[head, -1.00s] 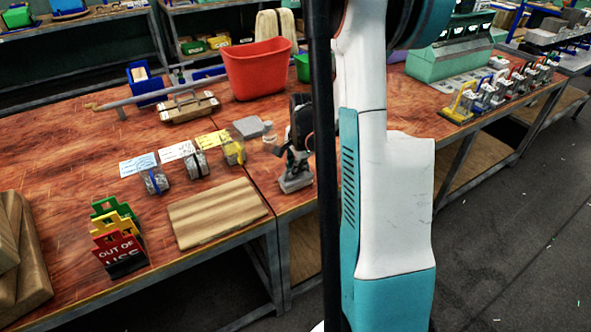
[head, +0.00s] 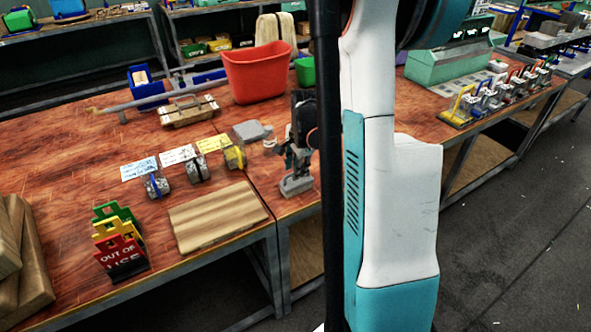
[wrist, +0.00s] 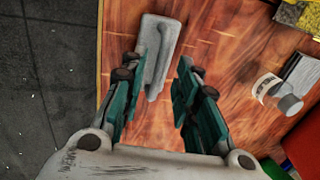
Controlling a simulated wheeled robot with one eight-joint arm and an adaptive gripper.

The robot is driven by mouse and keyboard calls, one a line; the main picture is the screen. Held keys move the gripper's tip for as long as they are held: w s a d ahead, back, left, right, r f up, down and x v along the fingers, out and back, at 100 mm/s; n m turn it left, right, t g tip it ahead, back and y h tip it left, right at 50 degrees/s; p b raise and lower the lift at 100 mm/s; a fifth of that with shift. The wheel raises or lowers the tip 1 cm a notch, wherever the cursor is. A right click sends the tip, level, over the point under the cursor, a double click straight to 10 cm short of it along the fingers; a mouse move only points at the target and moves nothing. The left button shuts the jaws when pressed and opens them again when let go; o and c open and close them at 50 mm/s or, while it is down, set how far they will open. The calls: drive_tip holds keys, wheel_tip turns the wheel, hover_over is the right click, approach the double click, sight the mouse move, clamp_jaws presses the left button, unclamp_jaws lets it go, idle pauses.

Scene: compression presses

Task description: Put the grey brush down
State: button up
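The grey brush (head: 297,186) rests on the wooden table near its front edge, right of the striped board. In the wrist view the brush (wrist: 154,45) shows a flat grey base with a raised handle, close to the table's edge. My gripper (head: 299,152) is just above it, pointing down. In the wrist view its two teal fingers (wrist: 158,82) stand wide apart, on either side of the handle's near end, with visible gaps. The gripper is open and holds nothing. My own arm hides the table to the right.
A red bin (head: 258,72) stands behind. In the wrist view a small white container (wrist: 267,88) lies to the right. Bare table surrounds the brush.

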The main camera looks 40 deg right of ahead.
sight(299, 185)
wheel_tip(299, 185, up, 9)
drive_tip(key=s+p, duration=0.2)
drive_tip(key=shift+a+r+p, duration=0.15)
drive_tip(key=shift+a+p, duration=0.1)
drive_tip(key=shift+p, duration=0.1)
drive_tip(key=shift+w, duration=0.1)
